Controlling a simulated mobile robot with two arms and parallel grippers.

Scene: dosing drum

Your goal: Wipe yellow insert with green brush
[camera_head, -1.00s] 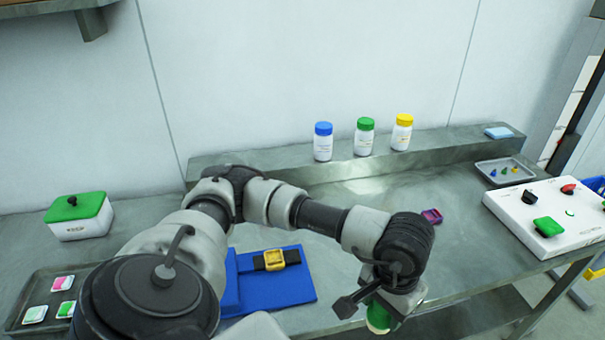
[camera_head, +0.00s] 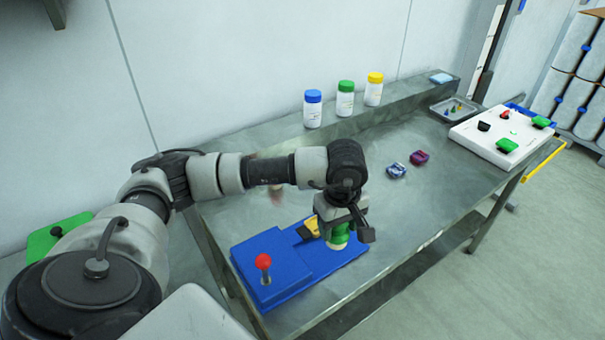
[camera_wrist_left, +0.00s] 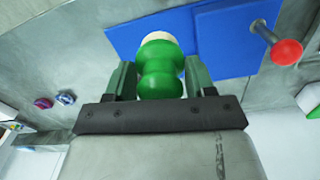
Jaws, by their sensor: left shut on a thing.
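My left gripper (camera_head: 340,225) is shut on the green brush (camera_head: 340,238), which points down with its pale end lowest. In the left wrist view the green brush (camera_wrist_left: 160,70) sits between the two fingers (camera_wrist_left: 160,82), its pale end against the blue base. The yellow insert (camera_head: 312,226) lies on the blue base (camera_head: 345,258), directly beside the brush and partly hidden by my gripper. I cannot tell whether the brush touches the insert. My right gripper is not in view.
A red-knobbed lever (camera_head: 264,263) stands on the base's left part. Bottles with blue (camera_head: 313,108), green (camera_head: 346,98) and yellow (camera_head: 374,88) caps stand on the rear ledge. Two small inserts, blue (camera_head: 395,171) and purple (camera_head: 419,157), lie right. A white panel (camera_head: 500,138) stands farther right.

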